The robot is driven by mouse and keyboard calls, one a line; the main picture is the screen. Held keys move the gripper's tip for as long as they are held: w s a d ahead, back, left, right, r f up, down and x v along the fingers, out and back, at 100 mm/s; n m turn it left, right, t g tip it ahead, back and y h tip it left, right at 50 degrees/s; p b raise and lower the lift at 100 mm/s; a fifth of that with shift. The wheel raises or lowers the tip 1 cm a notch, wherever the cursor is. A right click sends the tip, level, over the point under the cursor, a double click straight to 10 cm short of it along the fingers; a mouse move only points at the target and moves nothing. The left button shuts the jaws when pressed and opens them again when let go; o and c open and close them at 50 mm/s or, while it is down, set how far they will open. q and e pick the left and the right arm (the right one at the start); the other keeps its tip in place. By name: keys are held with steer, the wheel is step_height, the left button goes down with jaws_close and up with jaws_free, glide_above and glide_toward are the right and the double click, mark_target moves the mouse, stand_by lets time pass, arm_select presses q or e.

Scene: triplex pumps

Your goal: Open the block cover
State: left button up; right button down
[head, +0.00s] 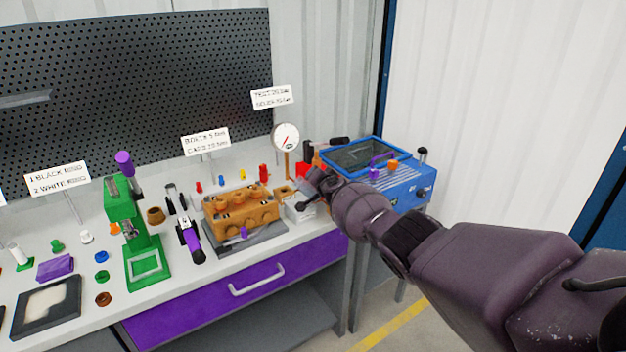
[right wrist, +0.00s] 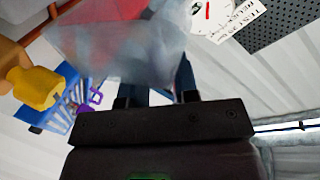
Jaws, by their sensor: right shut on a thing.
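The brown pump block (head: 240,212) sits on a dark base plate on the bench, with round parts and openings on its top. My right gripper (head: 308,188) is just right of this block, in front of the gauge. In the right wrist view, my right gripper (right wrist: 160,88) is shut on a pale translucent piece (right wrist: 115,48). I cannot tell whether this piece is the block cover. Its contact with the fingers is partly hidden. My left gripper is not in view.
A round gauge (head: 286,137) stands behind the gripper. A blue box with a clear-topped lid (head: 365,155) is on the right. A green press (head: 140,235) and small coloured parts stand left of the block. The purple drawer (head: 235,295) is below.

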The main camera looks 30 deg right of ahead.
steer(key=shift+d+f+m+y+b, duration=0.3)
steer(key=shift+d+m, duration=0.3)
steer(key=shift+d, duration=0.05)
arm_select(q)
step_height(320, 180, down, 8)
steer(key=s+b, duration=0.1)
steer(key=b, duration=0.4)
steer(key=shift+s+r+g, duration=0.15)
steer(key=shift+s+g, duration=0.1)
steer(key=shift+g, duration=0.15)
arm_select(e)
steer(key=shift+w+d+f+m+g+y, duration=0.15)
steer(key=shift+d+f+m+y, duration=0.3)
steer(key=shift+d+m, duration=0.35)
steer(key=shift+d+f+m+g+y, duration=0.1)
steer(key=shift+d+f+m+y, duration=0.5)
steer(key=shift+m, duration=0.25)
steer(key=shift+w+d+f+m+g+y, duration=0.15)
steer(key=shift+d+f+m+y, duration=0.2)
steer(key=shift+d+m, duration=0.45)
steer(key=shift+s, duration=0.1)
steer(key=c, duration=0.9)
jaws_free()
steer(key=shift+r, duration=0.1)
steer(key=shift+o, duration=0.2)
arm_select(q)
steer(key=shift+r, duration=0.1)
